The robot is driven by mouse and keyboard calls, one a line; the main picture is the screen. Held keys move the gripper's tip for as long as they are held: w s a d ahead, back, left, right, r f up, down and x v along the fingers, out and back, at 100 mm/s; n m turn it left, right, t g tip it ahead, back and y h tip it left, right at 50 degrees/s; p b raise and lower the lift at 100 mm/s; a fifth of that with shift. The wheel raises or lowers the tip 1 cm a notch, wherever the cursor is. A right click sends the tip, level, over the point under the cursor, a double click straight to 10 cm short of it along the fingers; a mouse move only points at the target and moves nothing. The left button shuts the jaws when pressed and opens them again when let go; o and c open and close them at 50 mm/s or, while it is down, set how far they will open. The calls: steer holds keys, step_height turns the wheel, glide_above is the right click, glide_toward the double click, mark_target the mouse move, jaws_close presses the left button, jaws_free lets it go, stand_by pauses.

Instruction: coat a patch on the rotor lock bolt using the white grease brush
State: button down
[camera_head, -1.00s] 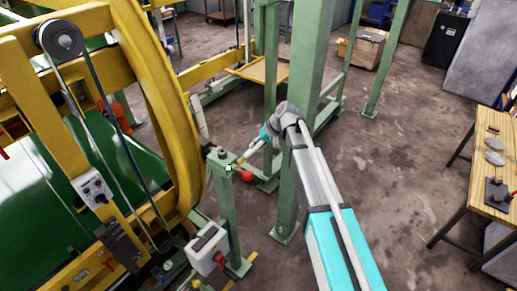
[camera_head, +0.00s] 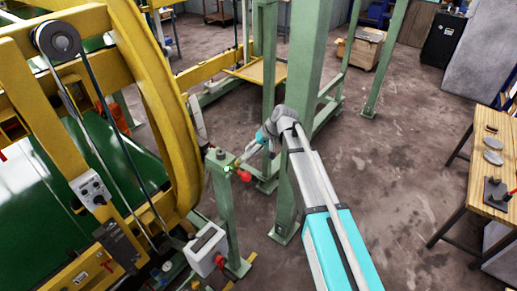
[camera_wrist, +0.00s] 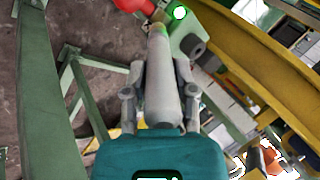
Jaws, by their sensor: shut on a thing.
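My gripper (camera_wrist: 160,90) is shut on the white grease brush (camera_wrist: 161,75), a pale cylinder pointing away from the wrist. In the head view my gripper (camera_head: 250,154) is at the top of a short green post (camera_head: 222,195), on its right side. The far end of the brush is at or very near the post head (camera_wrist: 190,32); I cannot tell whether it touches. A bright green spot (camera_wrist: 180,12) shows on the post head, with a dark round knob (camera_wrist: 197,47) beside it. I cannot tell which part is the rotor lock bolt. The brush tip is unclear.
A red rounded part (camera_head: 244,176) is beside the post head, close to the brush. The large yellow ring frame (camera_head: 172,110) stands left of the post. A tall green column (camera_head: 300,80) stands near my arm. A wooden bench (camera_head: 490,180) is at the right; open floor lies between.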

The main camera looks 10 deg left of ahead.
steer(key=shift+s+a+f, duration=0.1)
steer(key=shift+s+a, duration=0.15)
steer(key=shift+s, duration=0.35)
steer(key=shift+s+a, duration=0.25)
steer(key=shift+s, duration=0.3)
steer(key=shift+w, duration=0.1)
steer(key=shift+w+d, duration=0.25)
steer(key=shift+w, duration=0.35)
steer(key=shift+w+d, duration=0.2)
steer(key=shift+w, duration=0.45)
steer(key=shift+w+d, duration=0.25)
steer(key=shift+w, duration=0.35)
step_height(320, 180, up, 6)
steer(key=p, duration=0.6)
